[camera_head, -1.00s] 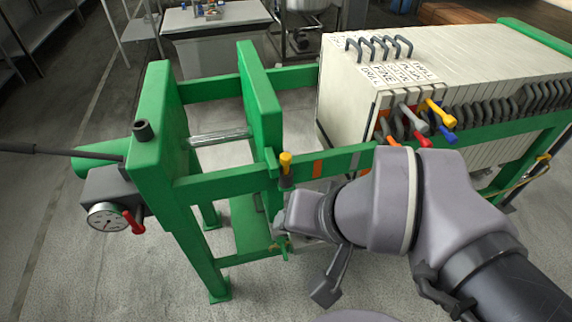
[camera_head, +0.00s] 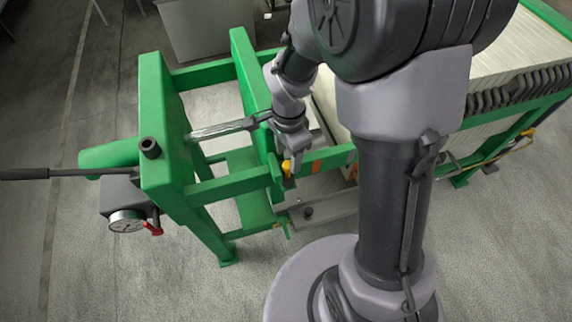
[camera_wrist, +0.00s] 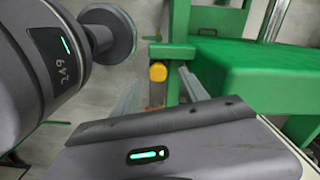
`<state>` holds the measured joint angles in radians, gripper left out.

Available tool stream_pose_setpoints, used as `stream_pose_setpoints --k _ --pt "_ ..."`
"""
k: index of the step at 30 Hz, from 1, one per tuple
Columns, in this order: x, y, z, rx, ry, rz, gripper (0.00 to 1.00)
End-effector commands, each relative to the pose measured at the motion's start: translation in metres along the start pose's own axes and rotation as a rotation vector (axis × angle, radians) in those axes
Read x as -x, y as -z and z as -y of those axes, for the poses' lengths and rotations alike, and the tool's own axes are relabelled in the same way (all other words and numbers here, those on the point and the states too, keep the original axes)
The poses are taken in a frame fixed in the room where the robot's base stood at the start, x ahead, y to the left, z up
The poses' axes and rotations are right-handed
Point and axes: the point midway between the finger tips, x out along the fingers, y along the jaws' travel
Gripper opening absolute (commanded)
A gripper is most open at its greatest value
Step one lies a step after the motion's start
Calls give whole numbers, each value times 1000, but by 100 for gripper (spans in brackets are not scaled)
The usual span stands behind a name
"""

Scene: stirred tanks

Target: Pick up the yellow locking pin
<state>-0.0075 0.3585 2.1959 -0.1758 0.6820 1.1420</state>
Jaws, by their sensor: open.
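The yellow locking pin (camera_head: 287,167) stands at the end of a bracket on the green press frame (camera_head: 228,183). In the wrist view the pin's round yellow head (camera_wrist: 158,72) shows end-on, between and beyond my two fingers. My gripper (camera_head: 293,151) is just above the pin in the head view, pointing down. In the wrist view my gripper (camera_wrist: 160,88) is open, with one pale finger on each side of the pin head and a gap to each. The jaws look empty. The pin's lower part is hidden.
The white plate stack (camera_head: 510,60) is to the right. A pressure gauge (camera_head: 126,221) and black lever (camera_head: 60,173) are at the left.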

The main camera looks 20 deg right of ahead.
Motion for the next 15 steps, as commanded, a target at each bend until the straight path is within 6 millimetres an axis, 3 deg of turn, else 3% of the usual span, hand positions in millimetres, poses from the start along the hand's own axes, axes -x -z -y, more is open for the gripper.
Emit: stream_pose_setpoints --k 9,15 --pt "-54 1 -4 0 -2 1 52" --pt "-56 1 -3 0 1 0 52"
